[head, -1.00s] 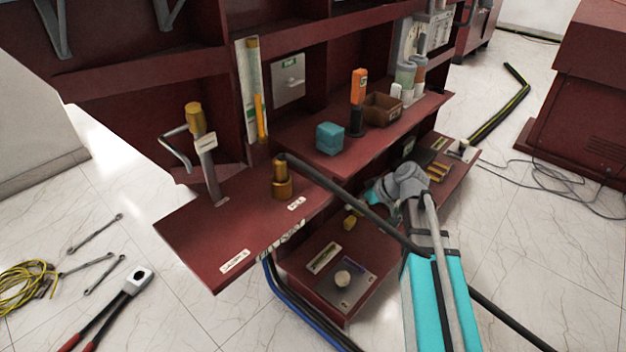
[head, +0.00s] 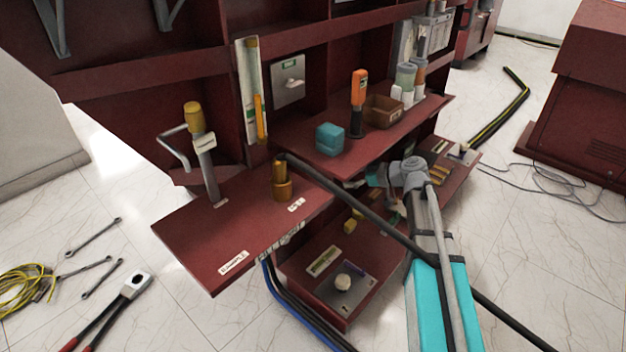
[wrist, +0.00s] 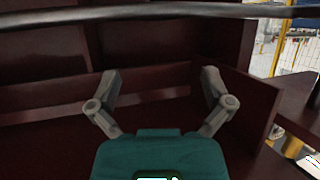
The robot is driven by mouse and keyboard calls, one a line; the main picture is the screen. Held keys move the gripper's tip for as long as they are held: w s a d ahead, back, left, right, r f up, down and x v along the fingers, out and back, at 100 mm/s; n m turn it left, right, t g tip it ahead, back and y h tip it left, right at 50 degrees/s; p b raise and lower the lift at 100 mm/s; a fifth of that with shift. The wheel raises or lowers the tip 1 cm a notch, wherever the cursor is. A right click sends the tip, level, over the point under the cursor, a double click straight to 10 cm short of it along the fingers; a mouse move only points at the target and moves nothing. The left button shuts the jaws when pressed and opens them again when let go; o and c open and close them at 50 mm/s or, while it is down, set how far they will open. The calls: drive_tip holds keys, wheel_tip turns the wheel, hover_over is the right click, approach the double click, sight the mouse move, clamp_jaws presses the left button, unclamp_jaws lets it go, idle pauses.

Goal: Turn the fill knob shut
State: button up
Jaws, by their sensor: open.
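A pale round knob (head: 342,282) sits on a grey plate (head: 347,290) on the lower red shelf. A second small pale knob (head: 462,150) shows on the panel at the far right end. The labels are too small to read, so I cannot tell which is the fill knob. My gripper (wrist: 160,88) is open and empty in the wrist view, its two grey fingers spread before dark red panels. No knob shows between them. In the head view my wrist is beside the upper shelf's front edge, above the lower shelf, and the fingers are mostly hidden.
The upper shelf holds a teal block (head: 330,138), an orange device (head: 359,90) and a brown box (head: 384,110). Tools lie on the left floor.

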sight(313, 180)
drive_tip(key=b+x, duration=0.5)
drive_tip(key=x, duration=0.8)
drive_tip(key=shift+w+a+f, duration=0.15)
drive_tip(key=shift+a+f, duration=0.05)
drive_tip(key=c, duration=1.1)
drive_tip(key=shift+s+m+t+h, duration=0.2)
drive_tip(key=shift+m+t+h, duration=0.1)
drive_tip(key=shift+m+t, duration=0.1)
drive_tip(key=shift+c, duration=0.2)
drive_tip(key=shift+m+t+h, duration=0.3)
drive_tip(key=shift+m+t, duration=0.2)
drive_tip(key=shift+t, duration=0.1)
drive_tip(key=m+t+h, duration=0.2)
drive_tip(key=m, duration=0.1)
drive_tip(key=shift+a+t, duration=0.1)
drive_tip(key=shift+t, duration=0.3)
drive_tip(key=shift+m+t+h, duration=0.5)
drive_tip(key=shift+m+h, duration=0.2)
drive_tip(key=shift+m+t+h, duration=0.7)
drive_tip(key=shift+m+h, duration=0.6)
drive_tip(key=shift+m+t+h, duration=0.6)
drive_tip(key=shift+m+h, duration=1.2)
drive_tip(key=shift+h, duration=0.2)
